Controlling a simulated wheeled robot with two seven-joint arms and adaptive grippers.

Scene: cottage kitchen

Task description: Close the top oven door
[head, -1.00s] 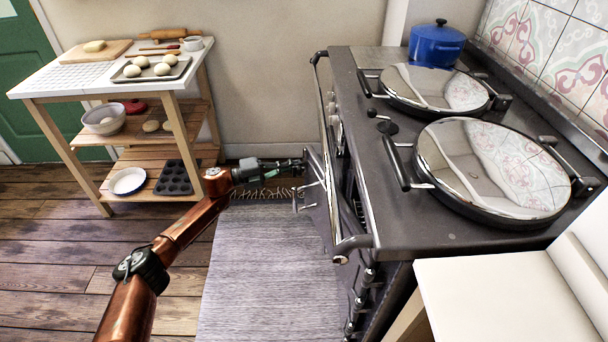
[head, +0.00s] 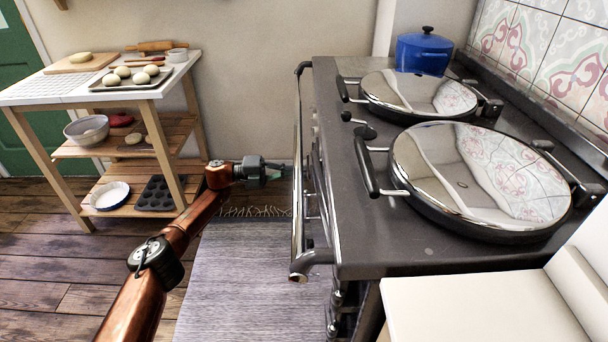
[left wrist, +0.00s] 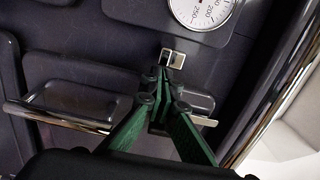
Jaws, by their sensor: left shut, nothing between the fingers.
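The dark range cooker (head: 335,215) stands at the right in the head view. Its front is seen at a steep angle, and the top oven door is mostly hidden behind the chrome front rail (head: 297,190). In the left wrist view dark front panels (left wrist: 125,15) fill the picture, with a round temperature dial (left wrist: 205,10) and a small chrome catch (left wrist: 172,58). My left gripper (head: 284,171) is shut and empty, close to the cooker front. In the wrist view its green fingers (left wrist: 164,85) meet just below the catch; I cannot tell whether they touch it. My right gripper is out of view.
A chrome bar (left wrist: 60,118) crosses the left of the wrist view. Two domed lids (head: 480,175) and a blue pot (head: 427,50) are on the cooker top. A wooden trolley (head: 165,130) with baking things stands at the left. A grey rug (head: 240,280) covers the floor before the cooker.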

